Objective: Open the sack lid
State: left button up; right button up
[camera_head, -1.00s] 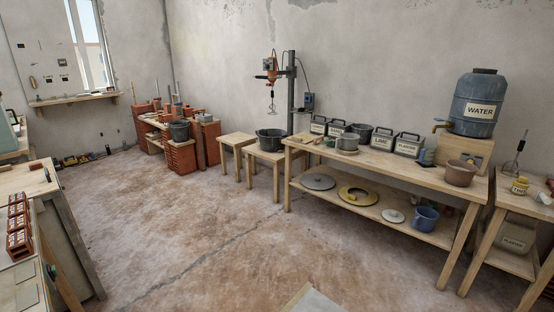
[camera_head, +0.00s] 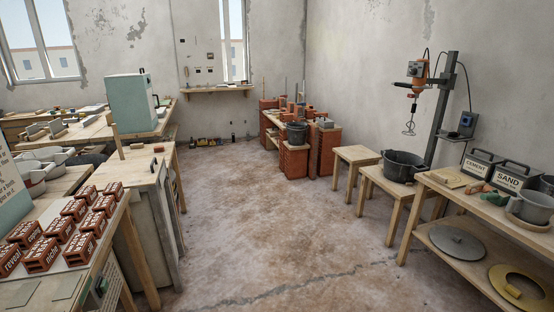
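I cannot make out a sack or a sack lid for certain. Two grey labelled containers with dark handles stand on the wooden bench at the right: one reads CEMENT (camera_head: 478,166) and one reads SAND (camera_head: 514,177). A flat grey round disc (camera_head: 458,242) and a yellow ring-shaped disc (camera_head: 521,289) lie on the lower shelf of that bench. Neither of my grippers is in view.
A mixer on a stand (camera_head: 412,85) rises behind a black tub (camera_head: 405,166) on a low stool. Several red bricks (camera_head: 62,229) lie on the left bench. A brick workstation (camera_head: 327,145) stands at the back. The middle floor (camera_head: 270,225) is clear.

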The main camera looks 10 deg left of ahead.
aim_at(143, 171)
jog(key=i+j+u, duration=0.15)
jog(key=i+u, duration=0.35)
jog(key=i, duration=0.15)
jog(key=i+u, duration=0.5)
jog(key=i, duration=0.15)
